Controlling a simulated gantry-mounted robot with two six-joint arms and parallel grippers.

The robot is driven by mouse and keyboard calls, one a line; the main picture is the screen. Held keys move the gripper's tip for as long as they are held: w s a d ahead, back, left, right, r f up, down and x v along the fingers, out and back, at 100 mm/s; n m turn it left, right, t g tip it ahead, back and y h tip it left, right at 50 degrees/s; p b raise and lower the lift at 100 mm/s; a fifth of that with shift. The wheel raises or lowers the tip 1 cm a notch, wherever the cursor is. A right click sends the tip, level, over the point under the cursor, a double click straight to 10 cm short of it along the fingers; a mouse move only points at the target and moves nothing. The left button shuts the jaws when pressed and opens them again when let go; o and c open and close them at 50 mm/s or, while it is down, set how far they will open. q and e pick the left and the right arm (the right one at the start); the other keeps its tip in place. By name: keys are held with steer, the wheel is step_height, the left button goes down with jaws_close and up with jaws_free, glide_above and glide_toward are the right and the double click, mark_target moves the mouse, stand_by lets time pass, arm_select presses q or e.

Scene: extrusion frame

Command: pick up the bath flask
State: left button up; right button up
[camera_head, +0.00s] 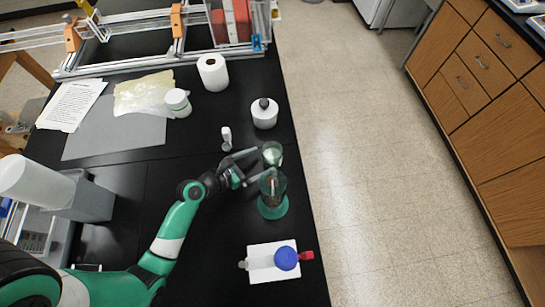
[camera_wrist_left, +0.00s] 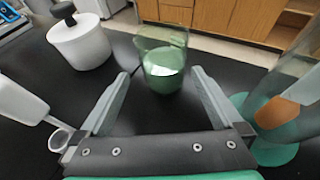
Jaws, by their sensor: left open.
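A clear glass vessel with pale green contents (camera_head: 272,152), which I take to be the bath flask, stands upright on the black bench near its right edge. In the left wrist view the vessel (camera_wrist_left: 163,68) sits centrally ahead, framed by the fingertips, with dark gaps on both sides. My left gripper (camera_head: 266,161) is open and empty, its fingers pointing at the vessel. I cannot tell how far the fingertips reach around it. My right gripper is not in view.
A taller glass piece on a teal base (camera_head: 272,207) stands close beside the lower finger. A white pot with a dark knob (camera_head: 264,116) and a small white item (camera_head: 227,139) are near. A white pad (camera_head: 262,273) holds a blue ball. The bench edge is just right.

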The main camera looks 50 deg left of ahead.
mark_target(279, 153)
arm_select(q)
steer(key=x, duration=0.1)
steer(key=b+x, duration=0.1)
steer(key=x, duration=0.3)
steer(key=shift+w+d+r, duration=0.25)
steer(key=shift+d, duration=0.1)
steer(key=c, duration=1.4)
